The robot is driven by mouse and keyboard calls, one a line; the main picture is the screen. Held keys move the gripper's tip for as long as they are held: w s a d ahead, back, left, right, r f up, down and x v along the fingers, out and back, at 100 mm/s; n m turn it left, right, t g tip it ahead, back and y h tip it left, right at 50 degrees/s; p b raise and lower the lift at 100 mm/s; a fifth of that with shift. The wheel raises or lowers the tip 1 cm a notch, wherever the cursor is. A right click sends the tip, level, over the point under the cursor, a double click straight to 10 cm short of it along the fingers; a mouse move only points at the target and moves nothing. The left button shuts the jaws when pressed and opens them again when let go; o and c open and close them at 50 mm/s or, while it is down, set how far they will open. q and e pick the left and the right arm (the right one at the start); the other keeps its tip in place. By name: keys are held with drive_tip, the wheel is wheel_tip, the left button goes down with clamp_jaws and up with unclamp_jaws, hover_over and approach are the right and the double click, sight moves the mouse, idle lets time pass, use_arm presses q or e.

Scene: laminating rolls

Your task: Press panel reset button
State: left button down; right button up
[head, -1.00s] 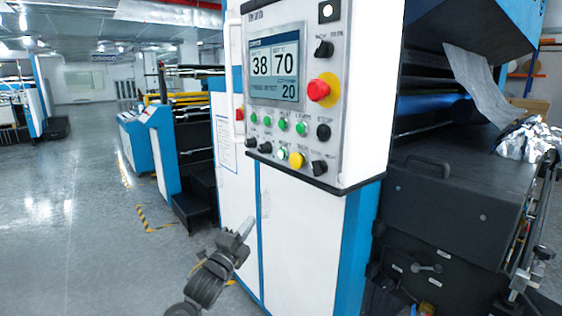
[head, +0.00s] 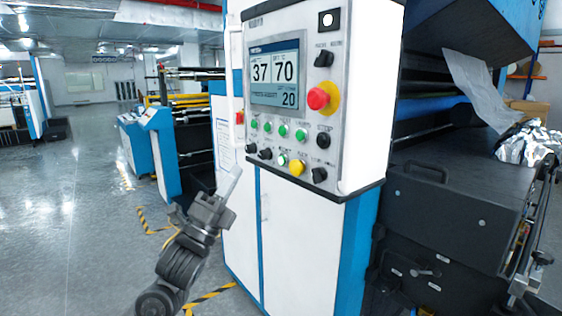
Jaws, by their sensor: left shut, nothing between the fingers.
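The control panel (head: 280,122) is on the upper front of a white and blue cabinet. Its screen (head: 275,72) reads 37, 70 and 20. Below it are several green buttons, black knobs and a yellow button (head: 296,167). A red mushroom button (head: 318,98) on a yellow ring is at the right. Small labels are too blurred to read, so I cannot tell which button is the reset. My left gripper (head: 232,180) is shut and empty, below and left of the panel buttons, apart from them. My right gripper is not in view.
A black machine with a handled cover (head: 450,195) and crumpled silver film (head: 528,142) stands at the right. The white cabinet doors (head: 300,245) are below the panel. The grey floor (head: 80,230) at left is open, with yellow-black tape marks.

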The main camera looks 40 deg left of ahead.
use_arm(q)
drive_tip(key=w+d, duration=0.2)
drive_tip(key=w, duration=0.6)
drive_tip(key=shift+w+d+p, duration=0.2)
drive_tip(key=shift+d+p, duration=0.05)
drive_tip(key=shift+p, duration=0.1)
drive_tip(key=shift+w, duration=0.2)
idle(1.7)
drive_tip(key=shift+w+d, duration=0.15)
drive_tip(key=shift+w, duration=0.1)
drive_tip(key=shift+w+d, duration=0.1)
drive_tip(key=shift+w, duration=0.25)
idle(0.8)
drive_tip(key=shift+s, duration=0.15)
drive_tip(key=shift+s+a, duration=0.25)
drive_tip(key=shift+s, duration=0.4)
drive_tip(key=shift+s+a+b, duration=0.15)
drive_tip(key=shift+s+a, duration=0.1)
drive_tip(key=shift+s, duration=0.55)
drive_tip(key=shift+s+a+b, duration=0.1)
drive_tip(key=shift+s+a, duration=0.1)
drive_tip(key=shift+s, duration=0.6)
drive_tip(key=shift+s+a+b, duration=0.15)
drive_tip(key=shift+s+a, duration=0.1)
drive_tip(key=shift+s, duration=0.55)
